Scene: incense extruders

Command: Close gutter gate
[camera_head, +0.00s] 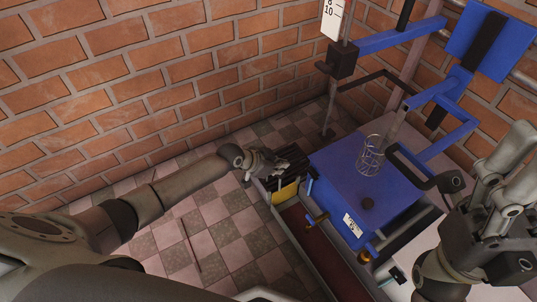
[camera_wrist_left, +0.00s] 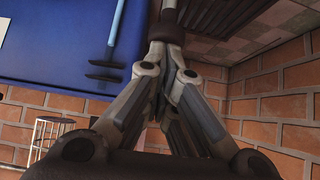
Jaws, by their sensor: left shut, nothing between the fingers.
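The gutter (camera_head: 325,250) is a long, reddish-brown-floored channel with grey walls, running along the left side of the blue machine. A yellow plate (camera_head: 285,193), which looks like the gutter gate, stands across its far end, beside a dark slatted grate (camera_head: 292,158). My left gripper (camera_head: 275,164) is shut and empty, just above and left of the yellow plate. In the left wrist view its fingers (camera_wrist_left: 166,52) meet close to a dark round-ended rod (camera_wrist_left: 167,28); contact is unclear. My right gripper (camera_head: 510,165) is at the right edge, away from the gutter; its fingertips are unclear.
Brass-coloured fittings (camera_head: 316,219) project beside the channel. A brick wall (camera_head: 150,80) closes the back. Checkered floor (camera_head: 215,235) is mostly clear at left.

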